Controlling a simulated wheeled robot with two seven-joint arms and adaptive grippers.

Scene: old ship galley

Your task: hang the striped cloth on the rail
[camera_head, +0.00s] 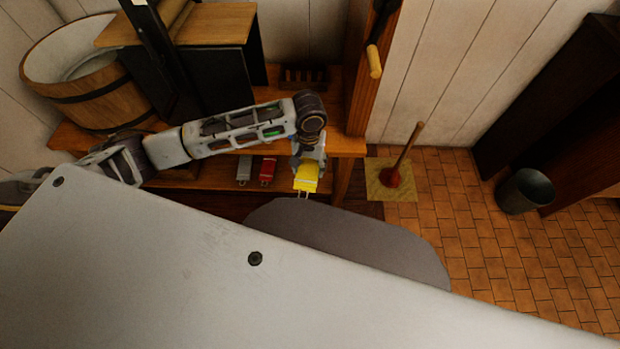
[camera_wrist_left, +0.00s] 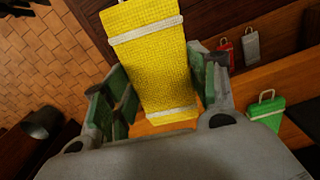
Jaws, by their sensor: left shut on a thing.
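A yellow woven cloth with white bands and a thin pale loop at its end (camera_head: 306,178) is held in my left gripper (camera_head: 308,162), at the front edge of the wooden bench. In the left wrist view the cloth (camera_wrist_left: 155,65) lies between the two fingers of the left gripper (camera_wrist_left: 160,88), which are closed on it. Similar pieces with loops are red (camera_head: 267,172), grey (camera_head: 244,170) and green (camera_wrist_left: 267,112). I cannot make out a rail for certain. My right gripper is not in view.
The wooden bench (camera_head: 346,146) bears a wooden tub (camera_head: 65,75) and a dark rack (camera_head: 304,76). A plunger (camera_head: 391,177) stands on a yellowish mat at the right, with a metal bucket (camera_head: 525,191) farther right. Tiled floor between them is clear.

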